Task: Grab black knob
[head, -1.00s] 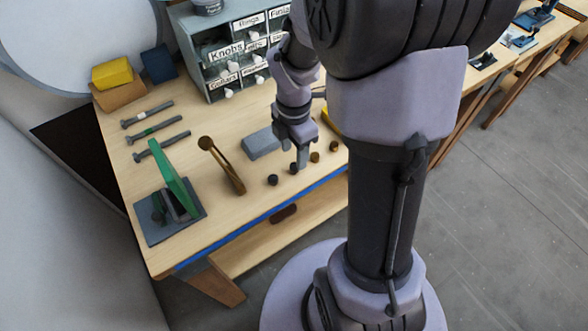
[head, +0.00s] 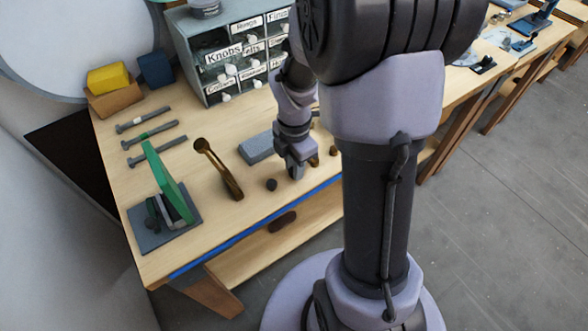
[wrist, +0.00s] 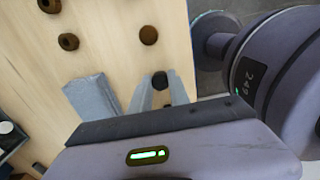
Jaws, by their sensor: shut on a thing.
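My gripper (head: 296,174) reaches down to the tabletop near its front edge. In the wrist view its two fingers (wrist: 162,88) are closed around a black knob (wrist: 160,80), which shows dark between the fingertips. That knob is hidden by the gripper in the head view. A second black knob (head: 271,184) stands free on the table, just left of my gripper.
Brown knobs (wrist: 148,35) stand on the table beyond the gripper in the wrist view. A grey block (head: 257,147) lies close behind the gripper. A brass lever-like piece (head: 219,168) and a green-topped fixture (head: 168,190) are to the left. Labelled drawers (head: 222,55) stand behind.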

